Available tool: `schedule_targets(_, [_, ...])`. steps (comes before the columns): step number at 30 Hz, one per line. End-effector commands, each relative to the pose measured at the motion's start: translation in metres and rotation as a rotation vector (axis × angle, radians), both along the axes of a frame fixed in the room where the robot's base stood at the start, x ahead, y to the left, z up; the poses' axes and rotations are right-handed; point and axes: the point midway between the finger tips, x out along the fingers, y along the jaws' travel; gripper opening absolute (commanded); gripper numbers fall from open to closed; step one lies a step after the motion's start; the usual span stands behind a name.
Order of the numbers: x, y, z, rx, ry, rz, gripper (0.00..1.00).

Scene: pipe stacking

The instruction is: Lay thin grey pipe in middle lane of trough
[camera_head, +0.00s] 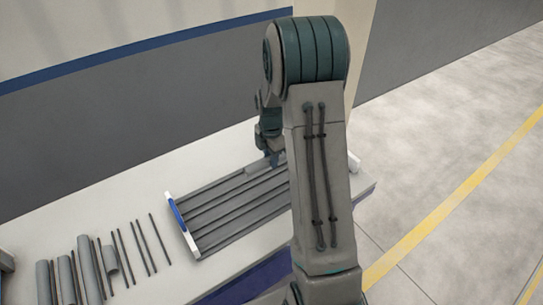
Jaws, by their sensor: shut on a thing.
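The grey trough (183,222) lies on the table, with a blue and white end piece at its left and several long parallel lanes running up to the right. My gripper (273,159) points down over the far side of the trough, partly hidden by my arm. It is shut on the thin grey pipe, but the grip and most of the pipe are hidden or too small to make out. A short grey pipe piece (258,169) shows just below the fingertips, in or over the far lanes; I cannot tell whether it is the held one.
Several loose grey pipes, thick (86,268) and thin (140,248), lie side by side on the pale table (110,205) left of the trough. A grey wall (130,120) stands behind. The trough's right part is hidden behind my arm.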

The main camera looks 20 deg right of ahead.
Motion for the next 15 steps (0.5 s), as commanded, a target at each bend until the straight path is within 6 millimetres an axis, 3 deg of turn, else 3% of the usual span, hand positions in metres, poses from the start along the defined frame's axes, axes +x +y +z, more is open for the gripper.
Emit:
schedule_targets(8, [0.0,-0.001,-0.011,0.0,0.001,0.021,0.05])
schedule_targets(15, [0.0,-0.001,-0.036,0.0,0.001,0.02,0.05])
